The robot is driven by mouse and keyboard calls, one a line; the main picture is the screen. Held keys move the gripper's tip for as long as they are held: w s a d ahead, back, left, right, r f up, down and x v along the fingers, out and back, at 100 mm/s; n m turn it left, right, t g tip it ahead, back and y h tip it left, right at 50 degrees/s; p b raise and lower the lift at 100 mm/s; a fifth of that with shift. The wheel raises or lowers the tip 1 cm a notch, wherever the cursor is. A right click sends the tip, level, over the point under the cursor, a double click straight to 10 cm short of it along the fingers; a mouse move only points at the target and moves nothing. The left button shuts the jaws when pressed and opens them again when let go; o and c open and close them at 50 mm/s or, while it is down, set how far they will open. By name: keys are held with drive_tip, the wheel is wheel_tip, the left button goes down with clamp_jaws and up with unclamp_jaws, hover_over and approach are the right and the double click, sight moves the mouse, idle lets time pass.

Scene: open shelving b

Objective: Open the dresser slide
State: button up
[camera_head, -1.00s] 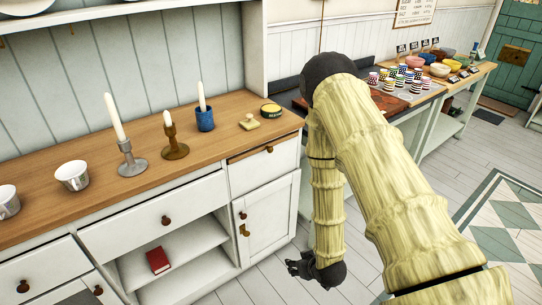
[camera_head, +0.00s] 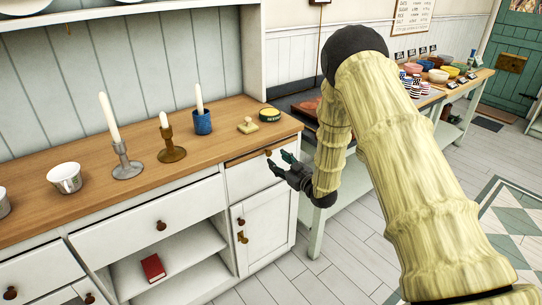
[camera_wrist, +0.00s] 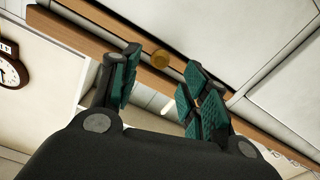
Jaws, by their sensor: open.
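The white dresser (camera_head: 208,192) with a wooden top stands at left and centre in the head view. Its right-hand top drawer (camera_head: 243,178) is a little ajar, with a dark gap under the top edge. My gripper (camera_head: 278,164) is in front of this drawer, at about the height of its round knob (camera_head: 268,153). In the wrist view my gripper (camera_wrist: 160,85) is open, with green-padded fingers apart. A round brown knob (camera_wrist: 160,59) shows between and beyond the fingertips. I see no contact with it.
A table with bowls and cups (camera_head: 418,90) is at right. The floor (camera_head: 345,240) in front is clear.

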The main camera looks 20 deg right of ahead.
sight(270, 155)
drive_tip(key=shift+x, duration=2.7)
clamp_jaws()
